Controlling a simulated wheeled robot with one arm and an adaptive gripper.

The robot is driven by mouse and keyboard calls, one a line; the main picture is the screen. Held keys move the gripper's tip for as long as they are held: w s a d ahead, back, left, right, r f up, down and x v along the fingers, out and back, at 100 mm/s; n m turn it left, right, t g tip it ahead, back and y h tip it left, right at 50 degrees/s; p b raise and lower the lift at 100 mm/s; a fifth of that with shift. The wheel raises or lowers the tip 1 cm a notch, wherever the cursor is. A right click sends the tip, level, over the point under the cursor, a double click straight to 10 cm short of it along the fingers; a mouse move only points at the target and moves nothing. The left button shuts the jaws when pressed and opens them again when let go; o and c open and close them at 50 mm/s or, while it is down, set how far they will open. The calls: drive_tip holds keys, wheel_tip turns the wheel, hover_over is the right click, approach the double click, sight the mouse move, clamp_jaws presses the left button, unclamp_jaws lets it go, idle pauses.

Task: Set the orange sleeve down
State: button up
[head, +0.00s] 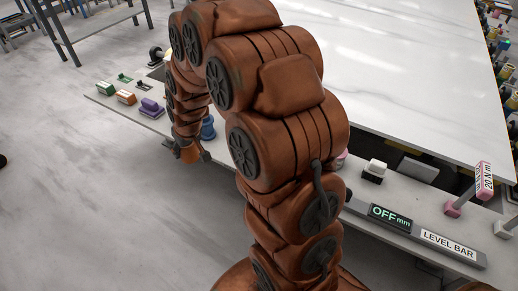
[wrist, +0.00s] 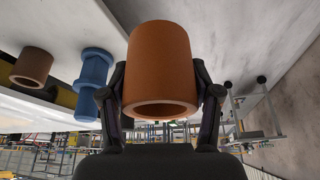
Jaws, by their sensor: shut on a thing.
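My gripper (wrist: 160,100) is shut on the orange sleeve (wrist: 160,60), with one finger on each side of it. The sleeve is a hollow cylinder, and its open end faces the wrist camera. In the head view the sleeve (head: 187,154) shows only partly below my gripper (head: 190,148), near the edge of the grey ledge. I cannot tell whether it touches anything beneath.
A blue flanged spool (wrist: 93,82) and a brown sleeve (wrist: 33,67) stand beside it; the spool (head: 208,128) also shows in the head view. Purple (head: 151,108), orange (head: 126,97) and green (head: 106,88) blocks sit leftward on the ledge. A white slab (head: 400,70) lies behind.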

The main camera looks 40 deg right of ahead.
drive_tip(key=s+d+f+b, duration=0.1)
drive_tip(key=s+d, duration=0.4)
drive_tip(key=d, duration=0.1)
drive_tip(key=s+d+f+b, duration=0.1)
drive_tip(key=s+d+b, duration=0.1)
drive_tip(key=s+d, duration=0.3)
drive_tip(key=s+d+f+b, duration=0.1)
drive_tip(key=s+d+f, duration=0.1)
drive_tip(key=s+d, duration=0.4)
drive_tip(key=shift+d, duration=1.7)
drive_tip(key=w+d+p, duration=0.1)
drive_tip(key=w+d, duration=0.2)
drive_tip(key=w, duration=0.1)
drive_tip(key=w+d+f+p, duration=0.1)
drive_tip(key=w+d, duration=0.3)
drive_tip(key=w+d+p, duration=0.1)
drive_tip(key=w+d, duration=0.2)
drive_tip(key=w, duration=0.1)
drive_tip(key=shift+d+f+p, duration=0.2)
drive_tip(key=shift+f+p, duration=0.05)
drive_tip(key=shift+p, duration=0.05)
drive_tip(key=shift+f+p, duration=0.7)
drive_tip(key=shift+f, duration=1.1)
drive_tip(key=shift+f, duration=0.2)
drive_tip(key=o, duration=1.2)
drive_tip(key=shift+r, duration=0.15)
